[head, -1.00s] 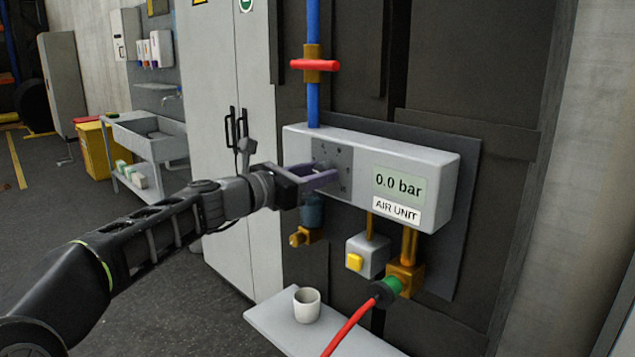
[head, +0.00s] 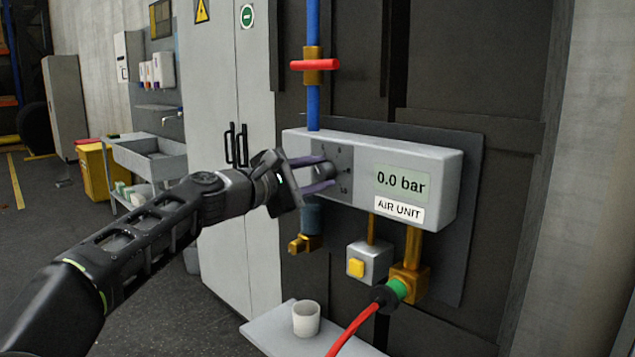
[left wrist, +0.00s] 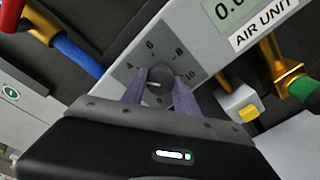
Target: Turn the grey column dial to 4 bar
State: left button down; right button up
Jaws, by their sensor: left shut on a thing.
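The air unit (head: 445,172) is a pale grey box on the wall, and its display (head: 402,184) reads 0.0 bar. The round grey dial (left wrist: 160,73) sits on a darker plate (head: 346,160) at the box's left side. A pale mark shows on the dial. My right gripper is not in view.
A blue pipe with a red-handled valve (head: 314,65) rises above the box. Below are a yellow button (head: 355,268), a brass fitting with a red hose (head: 352,330), and a white cup (head: 306,318) on a shelf. A grey cabinet (head: 215,110) stands to the left.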

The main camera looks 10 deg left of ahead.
pick_arm(q)
jog(key=shift+f+m, duration=0.1)
jog(key=shift+m, duration=0.4)
jog(key=c, duration=0.9)
grip_release()
jog(key=shift+s+a+b, duration=0.35)
jog(key=shift+s+b, duration=0.15)
jog(key=b+v, duration=0.1)
jog(key=v, duration=0.5)
jog(key=shift+s+a+b, duration=0.1)
jog(key=shift+s+b, duration=0.2)
jog(key=shift+b, duration=0.05)
